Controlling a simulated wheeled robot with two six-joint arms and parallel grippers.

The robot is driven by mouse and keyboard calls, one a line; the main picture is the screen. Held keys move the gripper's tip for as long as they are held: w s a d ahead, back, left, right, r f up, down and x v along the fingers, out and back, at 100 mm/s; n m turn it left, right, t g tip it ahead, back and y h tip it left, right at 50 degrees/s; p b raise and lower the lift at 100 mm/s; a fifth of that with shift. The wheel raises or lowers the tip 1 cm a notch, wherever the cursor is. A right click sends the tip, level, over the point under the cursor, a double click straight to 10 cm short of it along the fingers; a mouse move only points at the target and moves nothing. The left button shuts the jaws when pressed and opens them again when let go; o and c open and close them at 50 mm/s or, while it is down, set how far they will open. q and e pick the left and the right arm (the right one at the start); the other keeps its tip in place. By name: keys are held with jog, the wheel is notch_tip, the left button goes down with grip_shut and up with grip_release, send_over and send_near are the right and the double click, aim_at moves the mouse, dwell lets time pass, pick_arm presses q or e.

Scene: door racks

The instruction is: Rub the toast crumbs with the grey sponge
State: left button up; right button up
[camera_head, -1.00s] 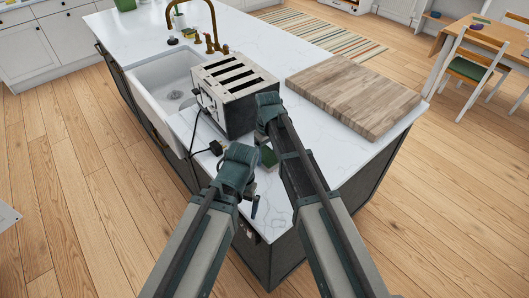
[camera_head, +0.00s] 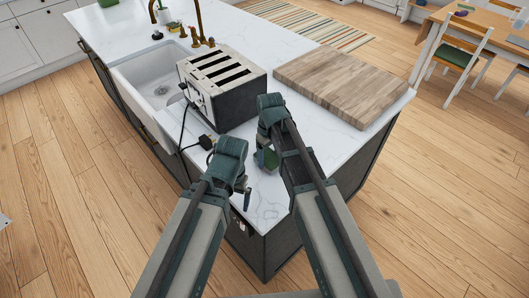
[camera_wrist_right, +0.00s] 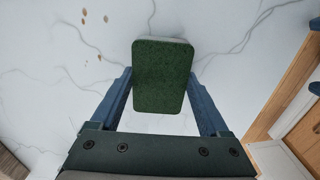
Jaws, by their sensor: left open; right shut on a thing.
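The sponge (camera_wrist_right: 162,76) shows a dark green top face and a thin grey-white edge in the right wrist view. My right gripper (camera_wrist_right: 163,100) is shut on it, one finger along each side, over the white marble counter. In the head view the sponge (camera_head: 267,158) shows as a small green patch, partly hidden by my right arm. Several small brown toast crumbs (camera_wrist_right: 100,20) lie on the counter at the upper left of the right wrist view, apart from the sponge. My left gripper (camera_head: 244,188) is open and empty near the counter's front edge.
A toaster (camera_head: 222,85) with a black cord and plug (camera_head: 206,142) stands beyond my grippers. A wooden board (camera_head: 345,85) lies to the right. A white sink (camera_head: 158,83) with a brass tap is at the left. Bare counter lies between toaster and board.

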aim_at(277, 165)
jog(key=shift+s, duration=0.1)
jog(key=shift+s+d+f, duration=0.1)
jog(key=shift+s+d, duration=0.45)
jog(key=shift+s, duration=0.15)
jog(key=shift+s+d+f, duration=0.1)
jog(key=shift+s+d, duration=0.4)
jog(key=shift+s, duration=0.2)
jog(key=shift+s+d, duration=0.15)
jog(key=shift+s+d+r, duration=0.15)
jog(key=shift+s+d, duration=0.95)
jog(key=shift+s, duration=0.25)
jog(key=shift+w, duration=0.1)
jog(key=shift+r, duration=0.1)
